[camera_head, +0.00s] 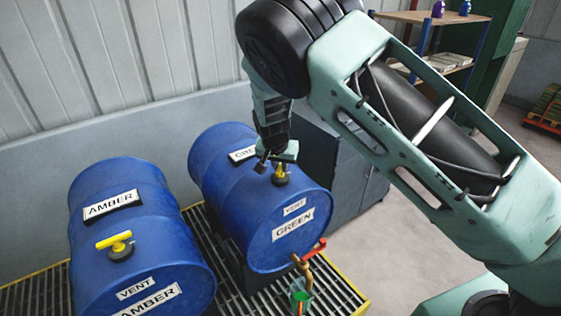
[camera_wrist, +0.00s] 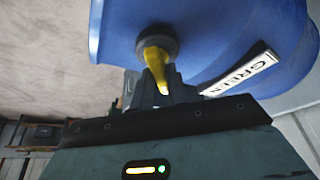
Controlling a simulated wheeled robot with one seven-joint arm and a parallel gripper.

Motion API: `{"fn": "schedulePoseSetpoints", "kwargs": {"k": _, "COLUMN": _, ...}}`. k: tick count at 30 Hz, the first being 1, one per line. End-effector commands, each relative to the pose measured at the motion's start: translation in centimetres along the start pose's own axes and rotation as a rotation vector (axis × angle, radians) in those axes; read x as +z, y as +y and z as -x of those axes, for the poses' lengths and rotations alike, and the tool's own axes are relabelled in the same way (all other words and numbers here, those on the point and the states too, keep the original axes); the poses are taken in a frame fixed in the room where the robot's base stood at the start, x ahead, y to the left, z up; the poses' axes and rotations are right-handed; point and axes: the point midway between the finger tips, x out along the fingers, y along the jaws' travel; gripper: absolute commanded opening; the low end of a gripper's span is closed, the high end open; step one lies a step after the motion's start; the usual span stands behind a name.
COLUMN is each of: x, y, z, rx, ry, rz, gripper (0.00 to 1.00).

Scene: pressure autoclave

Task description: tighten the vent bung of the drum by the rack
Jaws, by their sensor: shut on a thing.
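The blue GREEN drum (camera_head: 232,190) lies on its side at the middle, on the side nearer the shelf rack (camera_head: 440,20). Its vent bung (camera_head: 281,179) has a dark round base and a yellow handle, which shows in the wrist view (camera_wrist: 155,62). My gripper (camera_head: 278,163) comes down from above and is shut on the handle of this bung. In the wrist view the jaws (camera_wrist: 163,90) are at the handle's end and partly hidden by the gripper body. The GREEN label (camera_wrist: 245,75) is beside it.
The blue AMBER drum (camera_head: 130,215) lies to the left, with its own yellow-handled bung (camera_head: 119,243). Open floor is at right.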

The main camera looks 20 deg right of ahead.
Motion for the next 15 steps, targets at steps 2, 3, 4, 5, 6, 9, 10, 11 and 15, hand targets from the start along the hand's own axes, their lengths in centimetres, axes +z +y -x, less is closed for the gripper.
{"fn": "schedulePoseSetpoints", "kwargs": {"k": 2, "x": -0.02, "y": -0.16, "z": 0.08, "rx": 0.028, "ry": 0.002, "rz": -0.063, "gripper": 0.0}}
{"fn": "schedulePoseSetpoints", "kwargs": {"k": 3, "x": -0.01, "y": -0.18, "z": 0.04, "rx": 0.042, "ry": 0.003, "rz": -0.097, "gripper": 0.0}}
{"fn": "schedulePoseSetpoints", "kwargs": {"k": 4, "x": 0.01, "y": -0.23, "z": 0.03, "rx": 0.053, "ry": 0.002, "rz": -0.123, "gripper": 0.0}}
{"fn": "schedulePoseSetpoints", "kwargs": {"k": 5, "x": -0.05, "y": -0.23, "z": 0.03, "rx": 0.063, "ry": 0.003, "rz": -0.15, "gripper": 0.0}}
{"fn": "schedulePoseSetpoints", "kwargs": {"k": 6, "x": -0.01, "y": -0.23, "z": -0.04, "rx": 0.078, "ry": 0.002, "rz": -0.186, "gripper": 0.0}}
{"fn": "schedulePoseSetpoints", "kwargs": {"k": 9, "x": 0.01, "y": -0.3, "z": -0.09, "rx": 0.114, "ry": 0.001, "rz": -0.272, "gripper": 0.0}}
{"fn": "schedulePoseSetpoints", "kwargs": {"k": 10, "x": -0.03, "y": -0.32, "z": -0.11, "rx": 0.124, "ry": 0.002, "rz": -0.298, "gripper": 0.0}}
{"fn": "schedulePoseSetpoints", "kwargs": {"k": 11, "x": -0.04, "y": -0.31, "z": -0.14, "rx": 0.134, "ry": 0.002, "rz": -0.323, "gripper": 0.0}}
{"fn": "schedulePoseSetpoints", "kwargs": {"k": 15, "x": -0.04, "y": -0.37, "z": -0.17, "rx": 0.178, "ry": 0.001, "rz": -0.431, "gripper": 0.0}}
